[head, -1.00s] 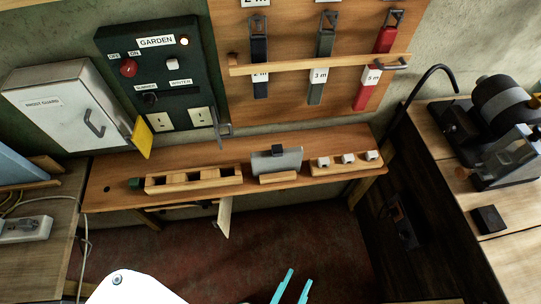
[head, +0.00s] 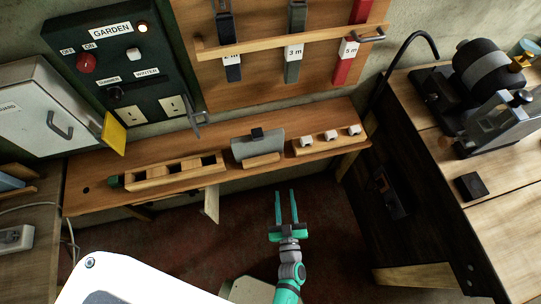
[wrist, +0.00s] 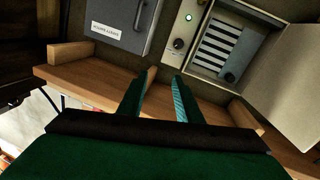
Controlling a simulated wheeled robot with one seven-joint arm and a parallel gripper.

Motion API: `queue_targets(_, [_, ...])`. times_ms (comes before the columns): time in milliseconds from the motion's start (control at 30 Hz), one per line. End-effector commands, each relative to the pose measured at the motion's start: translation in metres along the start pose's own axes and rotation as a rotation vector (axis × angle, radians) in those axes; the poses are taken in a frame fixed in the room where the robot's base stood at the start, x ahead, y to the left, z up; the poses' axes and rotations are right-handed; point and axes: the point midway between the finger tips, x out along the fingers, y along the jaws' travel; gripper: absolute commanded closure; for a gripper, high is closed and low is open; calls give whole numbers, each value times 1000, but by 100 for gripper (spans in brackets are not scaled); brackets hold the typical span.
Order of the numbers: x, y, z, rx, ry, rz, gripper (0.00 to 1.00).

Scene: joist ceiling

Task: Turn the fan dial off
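No dial with a readable fan label shows. In the wrist view a grey panel carries a green light, a small round knob (wrist: 178,43) below it, and a striped opening with a dark round part (wrist: 229,78); I cannot tell whether either is the fan dial. In the head view the garden panel (head: 152,88) has a red knob (head: 86,62) marked off and on, and a black summer/winter knob (head: 115,93). My gripper (head: 286,194) is open and empty, in front of the bench and apart from it. Its two fingers (wrist: 158,90) also show apart in the wrist view.
A wooden bench shelf (head: 80,202) bears a slotted wooden block (head: 150,181) and a grey piece on a stand (head: 258,146). A yellow tag (head: 114,133) hangs by the white cabinet. A right-hand worktop (head: 512,198) holds a machine. In the wrist view, an open door (wrist: 284,78) stands right.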

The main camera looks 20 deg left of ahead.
Motion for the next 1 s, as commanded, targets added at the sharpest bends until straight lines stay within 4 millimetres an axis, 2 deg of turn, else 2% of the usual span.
queue_targets(33, [21, -2, 8, -3, 12, -29, 68])
queue_targets(100, [42, -8, 19, -2, 21, -71, 68])
queue_targets(233, [72, -18, 32, 5, 30, -131, 68])
queue_targets(300, [82, -22, 36, 7, 33, -154, 68])
queue_targets(567, [104, -29, 40, 12, 35, -181, 68])
queue_targets(1000, [175, -41, 37, 12, 35, -180, 68])
